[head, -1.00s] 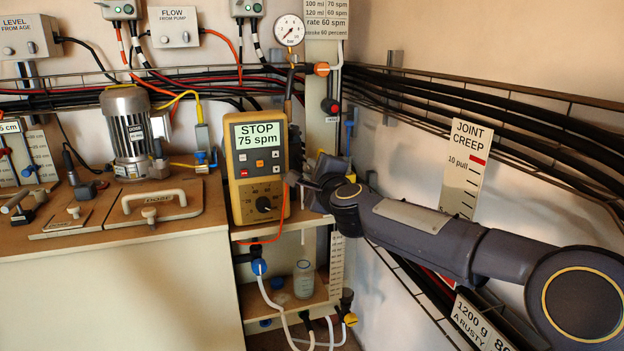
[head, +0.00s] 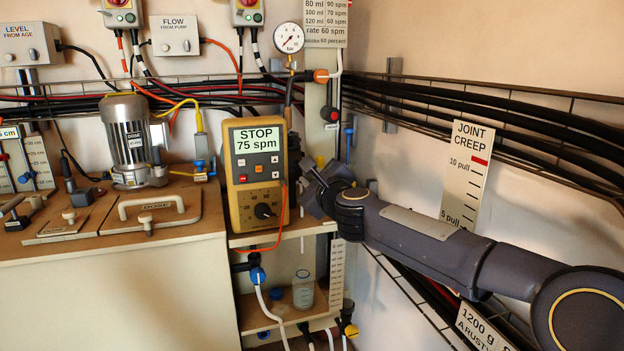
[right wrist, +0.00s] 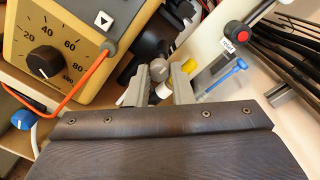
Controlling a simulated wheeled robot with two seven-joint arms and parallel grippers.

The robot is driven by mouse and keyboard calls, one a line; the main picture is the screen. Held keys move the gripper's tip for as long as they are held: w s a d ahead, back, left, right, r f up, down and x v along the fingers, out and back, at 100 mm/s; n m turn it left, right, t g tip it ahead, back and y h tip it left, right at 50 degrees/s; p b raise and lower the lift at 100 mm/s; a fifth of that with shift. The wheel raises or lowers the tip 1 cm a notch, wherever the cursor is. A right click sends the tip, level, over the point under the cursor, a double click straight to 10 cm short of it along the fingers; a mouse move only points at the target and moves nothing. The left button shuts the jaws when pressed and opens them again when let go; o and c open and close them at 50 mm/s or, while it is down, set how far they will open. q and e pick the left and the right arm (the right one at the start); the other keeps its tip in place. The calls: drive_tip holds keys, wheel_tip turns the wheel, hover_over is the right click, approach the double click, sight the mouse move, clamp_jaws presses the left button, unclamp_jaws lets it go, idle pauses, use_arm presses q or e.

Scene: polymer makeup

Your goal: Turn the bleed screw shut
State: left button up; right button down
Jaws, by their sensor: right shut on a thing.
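The right gripper reaches in behind the yellow-framed pump controller (head: 255,165) from the right. The head view hides its fingertips behind my wrist. In the right wrist view the two grey fingers of the right gripper (right wrist: 160,84) stand either side of a small grey round knob (right wrist: 159,70), with a white piece below it. They are closed on a piece there, likely the bleed screw, though its exact grip is partly hidden. A yellow part (right wrist: 186,66) sits just beyond the right finger. My left gripper is not in view.
An orange cable (right wrist: 88,85) hangs from the controller close left of the fingers. A blue-handled valve (right wrist: 222,78) and a red-knobbed part (right wrist: 237,33) lie to the right. A gauge (head: 289,38) stands above. A beaker (head: 303,289) stands on the lower shelf.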

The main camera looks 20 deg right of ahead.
drive_tip(key=shift+f, duration=0.1)
drive_tip(key=c, duration=1.3)
unclamp_jaws()
drive_tip(key=s, duration=0.7)
drive_tip(key=shift+s+d+r, duration=0.2)
drive_tip(key=shift+s+d, duration=0.1)
drive_tip(key=shift+s, duration=0.1)
